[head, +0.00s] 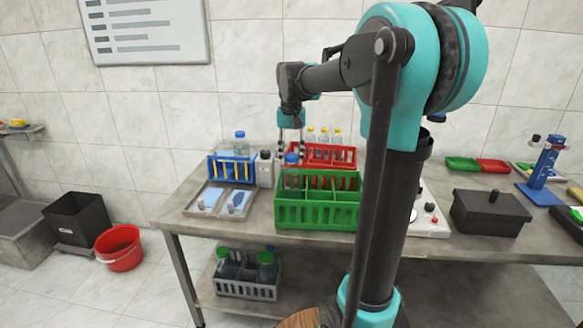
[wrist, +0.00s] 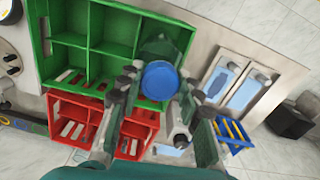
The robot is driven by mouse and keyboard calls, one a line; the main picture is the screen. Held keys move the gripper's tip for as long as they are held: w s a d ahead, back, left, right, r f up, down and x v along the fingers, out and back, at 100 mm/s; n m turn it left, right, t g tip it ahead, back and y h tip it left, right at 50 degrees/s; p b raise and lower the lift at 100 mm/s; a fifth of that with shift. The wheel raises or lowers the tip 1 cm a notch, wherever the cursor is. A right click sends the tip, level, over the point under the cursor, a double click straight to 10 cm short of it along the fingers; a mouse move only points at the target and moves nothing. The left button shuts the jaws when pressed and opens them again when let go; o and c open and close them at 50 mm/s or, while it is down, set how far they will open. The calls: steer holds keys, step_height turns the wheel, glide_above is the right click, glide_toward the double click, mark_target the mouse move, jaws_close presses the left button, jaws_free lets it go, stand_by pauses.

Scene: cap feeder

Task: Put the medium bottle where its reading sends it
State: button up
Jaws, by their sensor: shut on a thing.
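My gripper (head: 291,146) points down above the green crate (head: 318,215) and is shut on a blue-capped bottle (head: 292,159). In the wrist view the blue cap (wrist: 160,81) sits between the two fingers. The clear body of the bottle is at the crate's left-end compartment as the head view shows it, at least partly inside. I cannot tell whether its base touches the crate floor. The red crate (head: 345,154) stands behind with several yellow-capped bottles. The blue crate (head: 221,166), to the left, has another blue-capped bottle (head: 239,143) in or just behind it.
A tray with two blue-marked pads (head: 218,212) lies left of the green crate. A grey bottle (head: 265,170) stands between crates. A dark lidded box (head: 491,213) is at right. A grey crate (head: 247,289) of green-capped bottles is below. A red bucket (head: 119,248) stands on the floor.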

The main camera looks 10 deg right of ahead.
mark_target(291, 167)
steer(key=shift+f, duration=2.1)
steer(key=o, duration=1.3)
step_height(291, 167, up, 12)
steer(key=shift+s+r, duration=0.1)
steer(key=shift+r, duration=0.05)
steer(key=s+d+f+t, duration=0.1)
steer(key=s+f, duration=0.6)
steer(key=f, duration=0.3)
steer(key=s+d+f+n+t, duration=0.1)
steer(key=s+f, duration=0.6)
steer(key=f, duration=0.2)
steer(key=s+d+f+n+t, duration=0.1)
steer(key=s+d+f+t, duration=0.1)
steer(key=s+f, duration=0.6)
step_height(291, 167, down, 3)
steer(key=shift+r, duration=0.2)
